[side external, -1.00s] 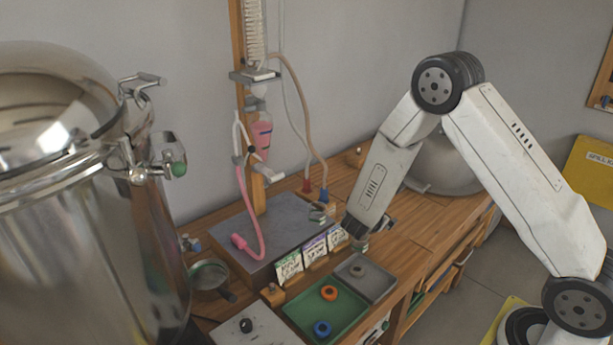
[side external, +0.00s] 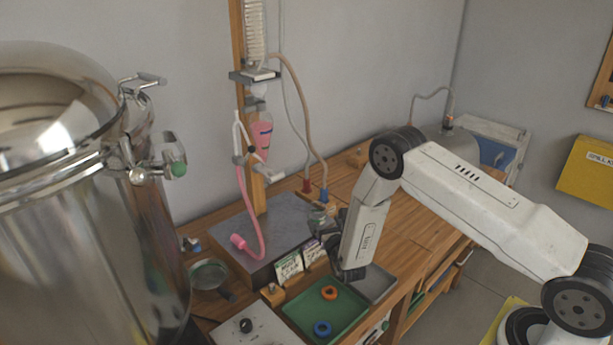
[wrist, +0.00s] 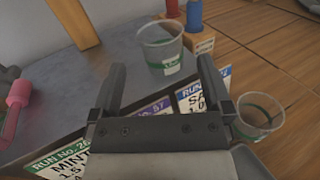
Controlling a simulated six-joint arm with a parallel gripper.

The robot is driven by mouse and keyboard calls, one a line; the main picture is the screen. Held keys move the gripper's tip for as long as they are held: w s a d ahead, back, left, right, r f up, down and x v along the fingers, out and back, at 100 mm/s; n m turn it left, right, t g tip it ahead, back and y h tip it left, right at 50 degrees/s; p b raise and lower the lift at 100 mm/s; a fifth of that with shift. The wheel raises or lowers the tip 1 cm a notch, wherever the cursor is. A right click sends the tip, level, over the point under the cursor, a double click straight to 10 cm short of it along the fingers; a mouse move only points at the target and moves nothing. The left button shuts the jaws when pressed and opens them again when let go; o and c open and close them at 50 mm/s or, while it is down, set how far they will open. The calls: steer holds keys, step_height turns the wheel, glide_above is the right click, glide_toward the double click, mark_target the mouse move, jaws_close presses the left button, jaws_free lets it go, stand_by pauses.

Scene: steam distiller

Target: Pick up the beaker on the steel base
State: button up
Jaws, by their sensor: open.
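The clear beaker (wrist: 160,52), with a green band and a white label, stands upright on the grey steel base (wrist: 95,85). In the side view the beaker (side external: 318,217) is small, near the right end of the steel base (side external: 283,217). My gripper (wrist: 162,88) is open and empty, its two fingers pointing towards the beaker, which shows beyond and between them. In the side view my gripper (side external: 334,240) is at the base's right front, close to the beaker; the exact gap is unclear. A second green-banded beaker (wrist: 260,116) stands on the wood, right of my gripper.
Run cards (side external: 289,266) line the base's front edge. A wooden holder with red and blue plugs (wrist: 199,40) is just behind the beaker. A pink hose (side external: 247,210) and wooden post are to the left. A green tray (side external: 325,308) lies in front.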

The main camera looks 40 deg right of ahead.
mark_target(320, 213)
steer(key=shift+x, duration=1.3)
steer(key=shift+w, duration=0.1)
steer(key=shift+x, duration=2.5)
steer(key=c, duration=1.2)
steer(key=shift+o, duration=0.2)
